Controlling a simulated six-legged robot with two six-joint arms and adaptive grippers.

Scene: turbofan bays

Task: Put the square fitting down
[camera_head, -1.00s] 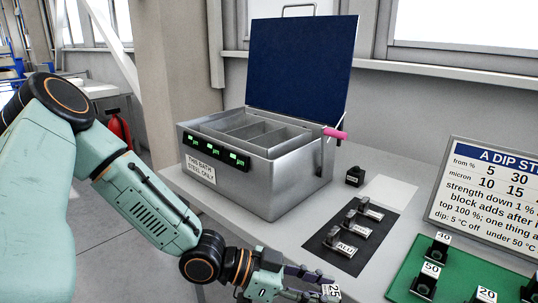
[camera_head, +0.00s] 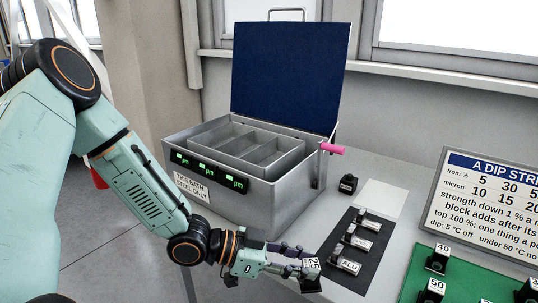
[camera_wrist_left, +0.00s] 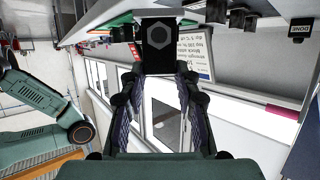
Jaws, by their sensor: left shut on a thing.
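My left gripper (camera_head: 292,260) is shut on a black block (camera_head: 311,284) with a white label reading 25. The block is at the fingertips, beside the near left edge of the dark mat (camera_head: 338,278). In the left wrist view the block (camera_wrist_left: 159,60) sits between the fingers and shows a grey hexagon mark. No square shape shows on it, so I cannot tell whether it is the square fitting. I cannot tell whether it touches the bench. Several small labelled metal fittings, one reading ALU (camera_head: 346,265), lie on the mat. My right gripper is not in view.
A steel bath (camera_head: 258,205) with an open blue lid (camera_head: 285,75) stands behind, marked for steel only. A small black block (camera_head: 348,184) stands near a pale sheet (camera_head: 383,198). A green board (camera_head: 410,270) with numbered blocks and a sign (camera_head: 490,200) are at right.

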